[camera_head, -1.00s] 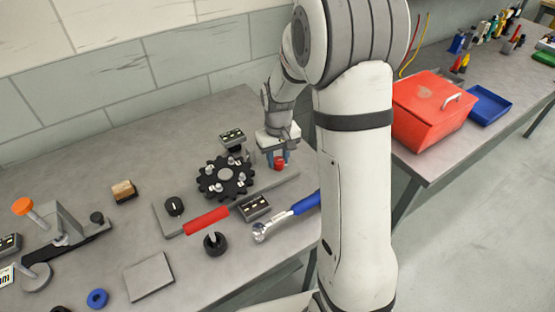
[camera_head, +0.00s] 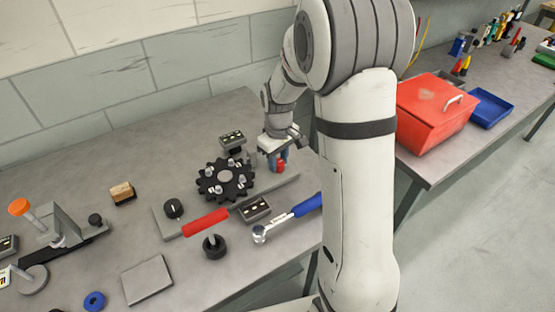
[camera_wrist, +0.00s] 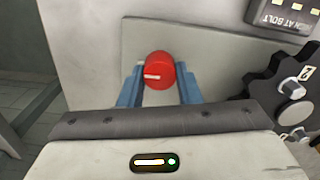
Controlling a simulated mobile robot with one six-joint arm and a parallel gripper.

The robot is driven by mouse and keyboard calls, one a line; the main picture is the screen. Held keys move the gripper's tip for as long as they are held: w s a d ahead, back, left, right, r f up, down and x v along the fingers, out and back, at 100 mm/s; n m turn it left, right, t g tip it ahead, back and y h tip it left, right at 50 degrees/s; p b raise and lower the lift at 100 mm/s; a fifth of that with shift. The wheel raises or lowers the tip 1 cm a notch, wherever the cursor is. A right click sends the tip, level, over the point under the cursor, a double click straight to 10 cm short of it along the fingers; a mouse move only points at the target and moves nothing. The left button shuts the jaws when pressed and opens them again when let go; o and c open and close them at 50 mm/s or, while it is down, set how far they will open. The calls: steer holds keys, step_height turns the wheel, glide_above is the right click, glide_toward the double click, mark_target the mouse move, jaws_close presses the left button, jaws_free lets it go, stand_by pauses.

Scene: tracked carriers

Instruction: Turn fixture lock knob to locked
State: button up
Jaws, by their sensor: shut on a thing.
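The red fixture lock knob (camera_wrist: 159,71) is round, with a pale line mark on its face that lies nearly level in the wrist view. In the head view the knob (camera_head: 281,167) stands at the right end of the grey fixture plate (camera_head: 290,183). My gripper (camera_wrist: 158,90) is over it, its blue fingers on either side of the knob and shut on it. The black toothed wheel (camera_head: 225,179) with several small posts is just left of the knob; part of it also shows in the wrist view (camera_wrist: 262,103).
A small panel with lights (camera_head: 232,138) stands behind the wheel and another (camera_head: 255,208) in front. A red-handled tool (camera_head: 206,222) and a blue-handled ratchet (camera_head: 290,213) lie nearby.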

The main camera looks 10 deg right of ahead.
mark_target(278, 162)
steer(key=o, duration=1)
steer(key=shift+c, duration=0.2)
step_height(278, 162, up, 8)
steer(key=shift+f, duration=0.2)
steer(key=shift+r, duration=0.15)
steer(key=shift+s+r, duration=0.15)
steer(key=s+r+m+t, duration=0.1)
steer(key=s+r+m, duration=0.1)
steer(key=s, duration=0.8)
steer(key=s+r+m+t, duration=0.1)
steer(key=s+r+m, duration=0.2)
steer(key=s, duration=0.8)
steer(key=shift+r+m+t, duration=0.2)
steer(key=shift+m+t, duration=0.1)
steer(key=shift+m, duration=0.2)
